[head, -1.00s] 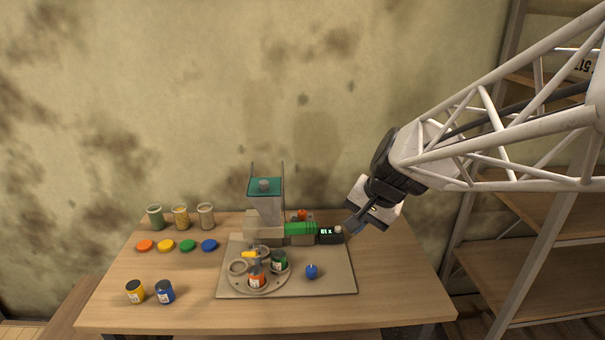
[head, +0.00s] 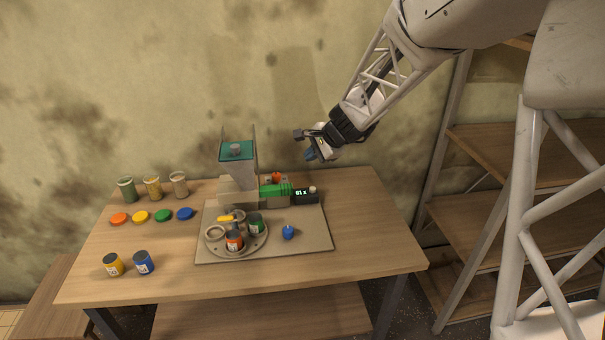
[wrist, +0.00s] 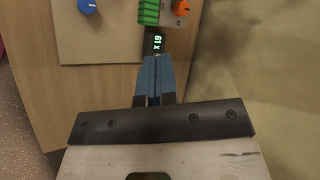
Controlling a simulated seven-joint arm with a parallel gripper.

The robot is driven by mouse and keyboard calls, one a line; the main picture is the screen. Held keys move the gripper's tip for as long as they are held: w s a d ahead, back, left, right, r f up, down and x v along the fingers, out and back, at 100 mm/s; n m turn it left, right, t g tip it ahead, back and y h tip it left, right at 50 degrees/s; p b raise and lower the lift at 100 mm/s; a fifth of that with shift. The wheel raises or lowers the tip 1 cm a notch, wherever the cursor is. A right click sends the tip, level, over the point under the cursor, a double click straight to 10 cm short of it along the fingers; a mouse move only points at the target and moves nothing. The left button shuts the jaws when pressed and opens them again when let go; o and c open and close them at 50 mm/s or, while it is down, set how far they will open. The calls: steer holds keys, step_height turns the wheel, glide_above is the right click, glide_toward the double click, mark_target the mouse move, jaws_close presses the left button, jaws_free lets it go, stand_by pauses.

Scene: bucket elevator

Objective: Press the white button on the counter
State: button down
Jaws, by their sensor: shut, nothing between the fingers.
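The counter (head: 304,197) is a small black box with a lit display at the right end of the green part on the machine. Its white button (head: 312,189) sits on top at the right end. My gripper (head: 309,154) is shut and empty, in the air above the counter and apart from it. In the wrist view my blue fingers (wrist: 154,72) are together, pointing toward the counter (wrist: 155,42). The white button is not visible in the wrist view; the fingers seem to cover it.
The machine has a hopper (head: 237,165) with a teal top and a round carousel (head: 225,251) holding jars. A blue knob (head: 288,232) stands on the base plate (head: 310,240). An orange knob (wrist: 181,7) is behind the counter. Jars and coloured lids lie at left. Shelves (head: 490,215) stand at right.

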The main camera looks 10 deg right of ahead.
mark_target(313, 189)
steer(key=w+d+f+m+t, duration=0.1)
steer(key=w+d+f+m, duration=0.2)
steer(key=w+f+m, duration=0.3)
steer(key=w+f, duration=0.4)
steer(key=w, duration=0.4)
steer(key=shift+f+t, duration=0.15)
steer(key=shift+t, duration=0.25)
steer(key=shift+f, duration=0.15)
steer(key=shift+f, duration=4.2)
steer(key=shift+f, duration=1)
steer(key=shift+r, duration=0.95)
